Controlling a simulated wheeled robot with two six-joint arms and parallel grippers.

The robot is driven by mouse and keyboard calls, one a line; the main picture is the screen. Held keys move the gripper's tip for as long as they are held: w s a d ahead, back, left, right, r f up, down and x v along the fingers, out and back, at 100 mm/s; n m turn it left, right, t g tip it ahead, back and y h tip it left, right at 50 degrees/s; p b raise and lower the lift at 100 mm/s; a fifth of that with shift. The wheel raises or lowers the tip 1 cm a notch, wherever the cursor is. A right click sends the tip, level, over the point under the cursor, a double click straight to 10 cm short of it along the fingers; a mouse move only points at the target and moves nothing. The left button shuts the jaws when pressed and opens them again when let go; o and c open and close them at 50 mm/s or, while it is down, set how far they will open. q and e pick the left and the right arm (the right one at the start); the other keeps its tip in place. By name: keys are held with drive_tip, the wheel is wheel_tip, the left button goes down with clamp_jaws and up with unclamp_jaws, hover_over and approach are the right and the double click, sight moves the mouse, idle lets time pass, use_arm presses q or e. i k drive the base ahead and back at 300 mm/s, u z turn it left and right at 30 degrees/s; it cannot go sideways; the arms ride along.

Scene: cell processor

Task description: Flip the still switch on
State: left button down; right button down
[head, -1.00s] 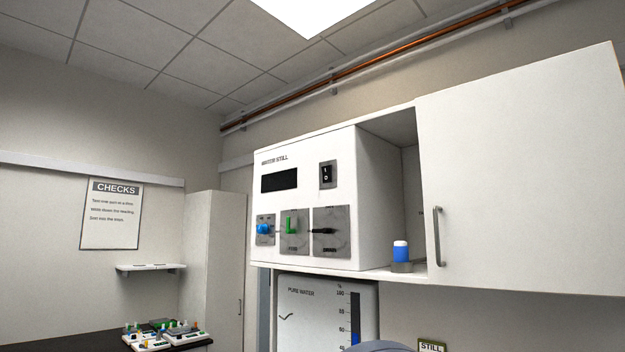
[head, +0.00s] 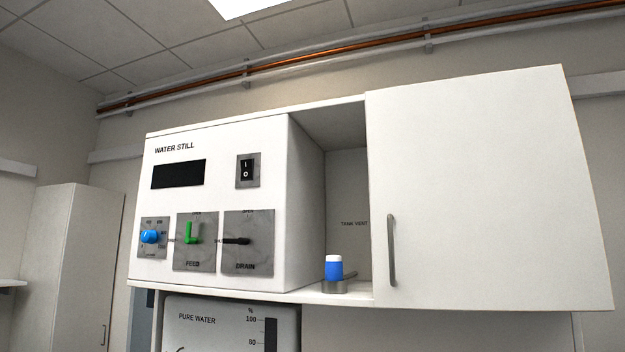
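The water still (head: 219,138) is a white box in a wall cabinet, left of centre in the head view. Its black rocker switch (head: 247,170), marked I above O, sits on a grey plate at the upper right of the front panel. I cannot tell which way the rocker is pressed. The display (head: 178,174) to its left is dark. Below are a blue knob (head: 150,236), a green feed lever (head: 192,234) and a black drain lever (head: 237,241). Neither of my grippers shows in the view.
A white cabinet door (head: 480,190) with a vertical handle (head: 391,250) covers the right side. A blue bottle with a white cap (head: 334,268) stands on the open shelf. A pure water tank (head: 215,325) is below. A tall cabinet (head: 75,260) stands at left.

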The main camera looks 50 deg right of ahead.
sight(245, 164)
drive_tip(key=z, duration=0.6)
drive_tip(key=i, duration=0.5)
drive_tip(key=z, duration=0.55)
